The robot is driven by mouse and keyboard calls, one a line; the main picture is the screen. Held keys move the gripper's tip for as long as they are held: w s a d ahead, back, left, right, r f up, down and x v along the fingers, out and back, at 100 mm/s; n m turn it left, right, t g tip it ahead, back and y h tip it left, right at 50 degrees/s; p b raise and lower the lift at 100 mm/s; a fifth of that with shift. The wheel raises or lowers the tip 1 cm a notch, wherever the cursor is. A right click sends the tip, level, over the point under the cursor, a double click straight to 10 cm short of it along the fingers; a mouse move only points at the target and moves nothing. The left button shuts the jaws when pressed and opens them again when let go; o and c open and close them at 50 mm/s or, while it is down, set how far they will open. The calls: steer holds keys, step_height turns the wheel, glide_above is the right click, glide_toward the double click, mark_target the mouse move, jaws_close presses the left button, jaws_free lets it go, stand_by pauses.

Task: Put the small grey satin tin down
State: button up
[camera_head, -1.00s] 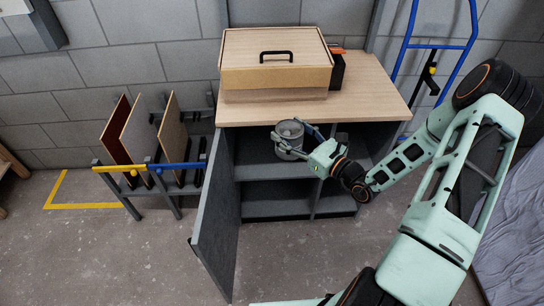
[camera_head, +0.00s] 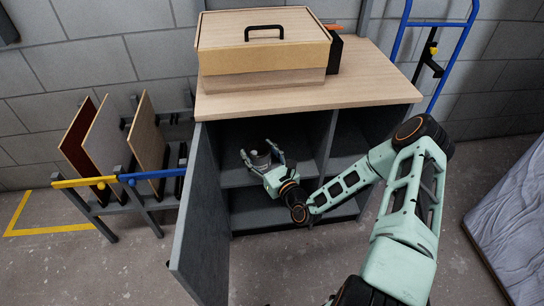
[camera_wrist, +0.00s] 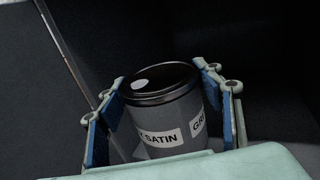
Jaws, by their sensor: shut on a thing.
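The small grey tin (camera_head: 261,160) is inside the upper left compartment of the open cabinet. In the wrist view the tin (camera_wrist: 160,115) has a dark lid with a pale spot and white labels, one reading "SATIN". My gripper (camera_head: 262,155) reaches in from the front right and is shut on the tin, with a blue-padded finger on each side of it. The wrist view shows both fingers of my gripper (camera_wrist: 162,80) along the tin's sides. The tin's base is hidden, so I cannot tell whether it touches the shelf (camera_head: 236,178).
The cabinet's grey door (camera_head: 200,215) stands open on the left. A lidded box (camera_head: 262,60) sits on the wooden top (camera_head: 375,85). A rack (camera_head: 150,205) with several panels stands at left. A blue hand truck (camera_head: 440,22) leans at right, near a grey sheeted thing (camera_head: 515,215).

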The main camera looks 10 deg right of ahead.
steer(key=shift+w+d+f+b, duration=0.9)
steer(key=shift+w+d+f, duration=0.55)
steer(key=shift+f, duration=0.5)
steer(key=shift+w+d+f+b, duration=0.95)
steer(key=shift+w+d+f, duration=0.45)
steer(key=shift+f, duration=0.6)
steer(key=shift+w+d+f+b, duration=0.9)
steer(key=shift+w+d+f, duration=0.5)
steer(key=shift+f, duration=0.55)
steer(key=shift+f, duration=0.2)
steer(key=o, duration=1.7)
steer(key=shift+s, duration=0.1)
